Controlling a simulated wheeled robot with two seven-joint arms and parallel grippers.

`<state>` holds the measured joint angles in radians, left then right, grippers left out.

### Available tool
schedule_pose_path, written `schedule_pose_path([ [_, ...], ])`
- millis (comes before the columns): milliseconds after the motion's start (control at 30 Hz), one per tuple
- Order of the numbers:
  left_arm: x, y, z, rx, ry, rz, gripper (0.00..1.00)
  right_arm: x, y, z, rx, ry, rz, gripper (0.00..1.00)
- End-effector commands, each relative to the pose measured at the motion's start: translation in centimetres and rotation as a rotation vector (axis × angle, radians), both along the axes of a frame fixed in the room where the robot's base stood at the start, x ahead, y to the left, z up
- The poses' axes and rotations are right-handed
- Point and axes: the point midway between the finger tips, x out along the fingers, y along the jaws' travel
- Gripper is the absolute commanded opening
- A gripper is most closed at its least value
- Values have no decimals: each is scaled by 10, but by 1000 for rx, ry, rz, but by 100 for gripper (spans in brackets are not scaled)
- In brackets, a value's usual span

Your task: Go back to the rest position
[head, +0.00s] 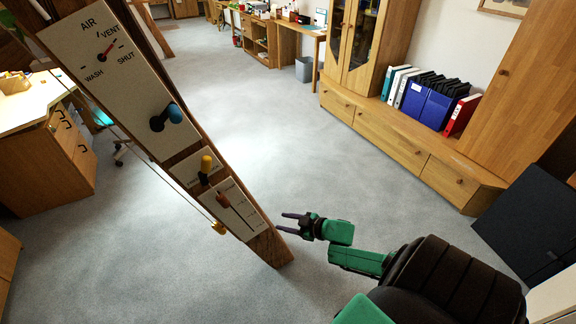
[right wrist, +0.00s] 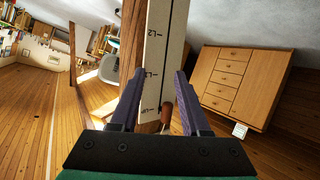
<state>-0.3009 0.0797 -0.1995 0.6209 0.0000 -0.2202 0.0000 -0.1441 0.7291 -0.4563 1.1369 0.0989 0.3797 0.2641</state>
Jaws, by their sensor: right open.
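My right gripper (head: 285,222) is open and empty, just right of the lower end of the leaning timber brace (head: 270,245). In the right wrist view its two fingers (right wrist: 160,73) stand apart, with the white scale plate (right wrist: 163,50) of the brace beyond and between them. A red-brown knob (right wrist: 165,114) shows low between the fingers; in the head view it sits on the lower plate (head: 223,200). Higher up the brace are a yellow-topped lever (head: 206,164), a blue-ended lever (head: 174,114) and an AIR dial with a red pointer (head: 108,52). My left gripper is out of view.
A wooden cabinet with a low bench (head: 390,135) holding several binders (head: 430,100) stands at the right. A desk (head: 45,150) is at the left. A cord with a yellow end (head: 218,229) hangs along the brace. The grey carpet (head: 300,150) between is clear.

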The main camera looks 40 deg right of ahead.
Motion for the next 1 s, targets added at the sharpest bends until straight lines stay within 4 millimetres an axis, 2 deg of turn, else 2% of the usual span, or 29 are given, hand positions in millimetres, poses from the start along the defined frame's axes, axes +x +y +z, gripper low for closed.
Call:
schedule_pose_path([
  [433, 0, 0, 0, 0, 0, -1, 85, 0, 0, 0, 1, 0, 0, 46],
  [500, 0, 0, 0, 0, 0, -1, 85, -6, -2, -11, -4, 24, -21, 46],
  [567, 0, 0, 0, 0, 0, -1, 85, -19, -4, -34, -16, 74, -64, 46],
  [667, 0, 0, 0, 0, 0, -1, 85, -64, -7, -96, -46, 231, -169, 46],
  [700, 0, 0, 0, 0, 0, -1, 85, -91, -4, -124, -60, 313, -210, 46],
  [767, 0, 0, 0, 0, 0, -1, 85, -133, 4, -162, -76, 440, -263, 46],
  [800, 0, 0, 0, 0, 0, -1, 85, -164, 12, -184, -86, 526, -292, 46],
  [867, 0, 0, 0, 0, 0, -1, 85, -211, 29, -213, -94, 652, -320, 46],
  [900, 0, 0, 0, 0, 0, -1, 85, -242, 42, -228, -98, 734, -333, 46],
  [1000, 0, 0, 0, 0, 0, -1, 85, -305, 72, -252, -100, 900, -346, 46],
])
